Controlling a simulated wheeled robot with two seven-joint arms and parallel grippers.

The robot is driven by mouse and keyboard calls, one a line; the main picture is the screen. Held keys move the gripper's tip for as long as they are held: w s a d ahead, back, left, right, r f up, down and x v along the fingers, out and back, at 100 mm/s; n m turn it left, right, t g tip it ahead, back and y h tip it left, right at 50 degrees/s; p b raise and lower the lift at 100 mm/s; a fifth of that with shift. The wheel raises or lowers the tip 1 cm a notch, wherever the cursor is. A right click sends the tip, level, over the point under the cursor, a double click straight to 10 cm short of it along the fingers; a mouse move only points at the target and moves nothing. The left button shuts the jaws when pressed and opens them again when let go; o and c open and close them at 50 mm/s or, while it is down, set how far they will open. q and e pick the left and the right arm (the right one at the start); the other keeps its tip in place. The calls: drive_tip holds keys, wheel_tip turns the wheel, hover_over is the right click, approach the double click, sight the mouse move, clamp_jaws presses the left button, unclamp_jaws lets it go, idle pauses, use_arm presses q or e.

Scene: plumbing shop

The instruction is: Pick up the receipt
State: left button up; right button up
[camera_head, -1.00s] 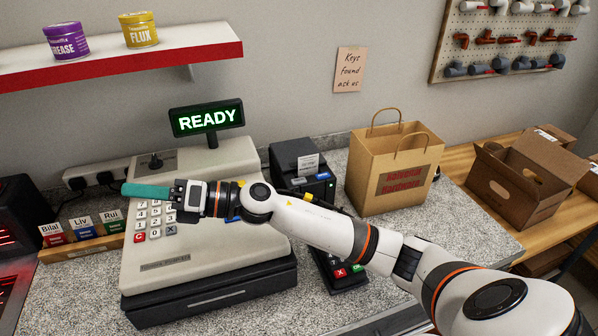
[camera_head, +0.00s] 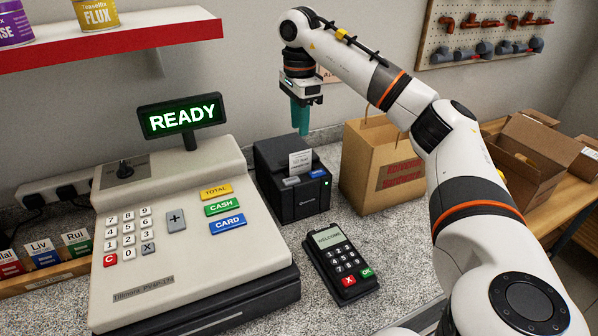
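The receipt (camera_head: 300,162) is a small white slip with print on it. It stands up out of the top of the black receipt printer (camera_head: 298,205), beside the cash register. My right gripper (camera_head: 300,130) hangs above the printer, pointing down, with its teal fingers just above the receipt in the picture. The fingers look close together, with nothing visible between them. Seen from this side, I cannot tell whether they are open or shut. A gap in depth between fingers and receipt is hard to judge. My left gripper is not in view.
The cash register (camera_head: 130,262) with its READY display (camera_head: 182,117) stands at the left. A card terminal (camera_head: 340,262) lies in front of the printer. A paper bag (camera_head: 378,178) stands right of it, close to my arm. A red-edged shelf (camera_head: 110,45) hangs at upper left.

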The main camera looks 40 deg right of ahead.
sight(301, 153)
wheel_tip(301, 153, down, 4)
drive_tip(key=shift+f+p, duration=0.25)
drive_tip(key=shift+p, duration=0.35)
wheel_tip(301, 153, down, 4)
drive_tip(key=shift+s+r+p, duration=0.15)
drive_tip(key=shift+r+p, duration=0.05)
drive_tip(key=shift+p, duration=0.4)
drive_tip(key=shift+f, duration=0.35)
clamp_jaws()
